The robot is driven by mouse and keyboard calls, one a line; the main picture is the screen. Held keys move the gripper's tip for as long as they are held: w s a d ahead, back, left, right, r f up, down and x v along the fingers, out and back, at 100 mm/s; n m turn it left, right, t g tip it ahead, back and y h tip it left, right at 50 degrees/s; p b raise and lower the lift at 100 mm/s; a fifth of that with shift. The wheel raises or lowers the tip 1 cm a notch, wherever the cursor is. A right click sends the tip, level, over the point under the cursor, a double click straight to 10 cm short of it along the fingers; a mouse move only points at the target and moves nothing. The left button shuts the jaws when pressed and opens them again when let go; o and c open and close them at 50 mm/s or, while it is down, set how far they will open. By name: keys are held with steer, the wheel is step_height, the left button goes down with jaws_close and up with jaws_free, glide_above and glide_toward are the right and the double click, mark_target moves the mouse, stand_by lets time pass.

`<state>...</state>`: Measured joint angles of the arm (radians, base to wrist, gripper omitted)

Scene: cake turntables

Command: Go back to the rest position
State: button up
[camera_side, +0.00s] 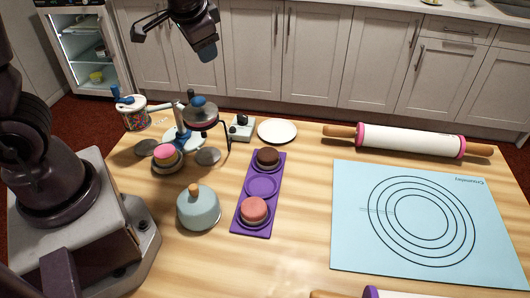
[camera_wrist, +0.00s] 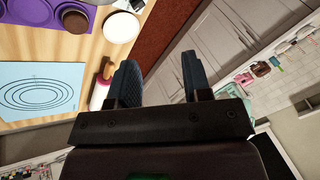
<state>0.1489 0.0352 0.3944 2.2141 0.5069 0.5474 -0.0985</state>
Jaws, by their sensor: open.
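My gripper (camera_side: 174,42) is raised high at the top of the side view, in the air in front of the white cabinets and well above the table. Its two dark fingers are spread apart with nothing between them. In the wrist view the gripper (camera_wrist: 161,76) also shows open and empty, with a dark red floor strip and cabinets beyond the fingers. It touches nothing.
The wooden table holds a purple tray (camera_side: 249,229) with two small cakes, a white plate (camera_side: 277,131), a blue-grey lidded pot (camera_side: 198,209), a cake turntable group (camera_side: 201,117), a sprinkle jar (camera_side: 135,116), a rolling pin (camera_side: 410,141) and a blue mat (camera_side: 352,245).

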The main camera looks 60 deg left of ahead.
steer(key=s+d+r+t+h, duration=0.1)
steer(key=s+d+r+h, duration=0.1)
steer(key=s+d+r, duration=0.2)
steer(key=s+d+r+t+h, duration=0.1)
steer(key=s+d+r, duration=0.3)
steer(key=s+d, duration=0.5)
steer(key=shift+s+n+h, duration=0.3)
steer(key=shift+h, duration=0.3)
